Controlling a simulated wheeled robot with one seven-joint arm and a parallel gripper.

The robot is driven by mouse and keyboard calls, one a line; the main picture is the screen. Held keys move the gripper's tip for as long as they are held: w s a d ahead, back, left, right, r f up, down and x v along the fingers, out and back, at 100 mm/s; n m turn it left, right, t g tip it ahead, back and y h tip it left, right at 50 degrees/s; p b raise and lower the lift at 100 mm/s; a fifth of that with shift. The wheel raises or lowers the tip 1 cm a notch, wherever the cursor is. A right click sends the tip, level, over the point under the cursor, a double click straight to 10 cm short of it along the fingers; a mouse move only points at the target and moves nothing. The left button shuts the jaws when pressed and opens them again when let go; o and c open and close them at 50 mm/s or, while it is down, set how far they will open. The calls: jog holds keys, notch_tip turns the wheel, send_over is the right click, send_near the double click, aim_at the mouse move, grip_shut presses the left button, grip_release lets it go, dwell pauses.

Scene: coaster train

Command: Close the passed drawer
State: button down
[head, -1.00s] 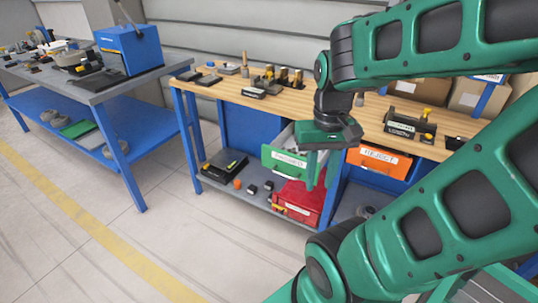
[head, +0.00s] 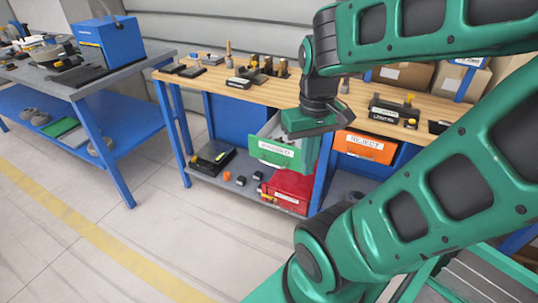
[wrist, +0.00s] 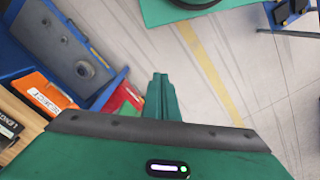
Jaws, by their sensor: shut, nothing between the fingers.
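The passed drawer (head: 270,152) has a green front with a white label and hangs below the wooden bench top. It is pulled out, with part of its grey inside showing behind the front. My gripper (head: 307,168) points down at the right end of the green front and overlaps it in the head view. Its fingers are together and empty. The wrist view also shows the closed fingers (wrist: 157,85), beside a red and green patch at their left. I cannot tell whether they touch the drawer.
The orange reject drawer (head: 364,146) is to the right. A red bin (head: 290,191) sits on the lower shelf under the passed drawer, beside small parts and a black tray (head: 212,158). A blue-legged table (head: 100,150) stands at left. The floor in front is clear.

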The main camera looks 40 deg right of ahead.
jog(key=w+d+f+n+h, duration=0.1)
jog(key=w+f+n, duration=0.1)
jog(key=w+n, duration=0.45)
jog(key=w+d+f+n+h, duration=0.1)
jog(key=w+d+f+n, duration=0.1)
jog(key=w+n, duration=0.4)
jog(key=n+t+h, duration=0.2)
jog(key=n, duration=1.3)
send_near(267, 151)
jog(key=s+a+r, duration=0.2)
jog(key=s+a, duration=0.2)
jog(key=a, duration=0.1)
jog(key=shift+m, duration=0.25)
jog(key=shift+w+d+f, duration=0.6)
jog(key=shift+d+f, duration=0.55)
jog(key=shift+f, duration=0.4)
jog(key=shift+w+d+f, duration=0.55)
jog(key=shift+d+f, duration=0.55)
jog(key=shift+f, duration=0.45)
jog(key=shift+w+d+f, duration=0.6)
jog(key=shift+d+f, duration=0.55)
jog(key=shift+f, duration=0.4)
jog(key=shift+w, duration=0.1)
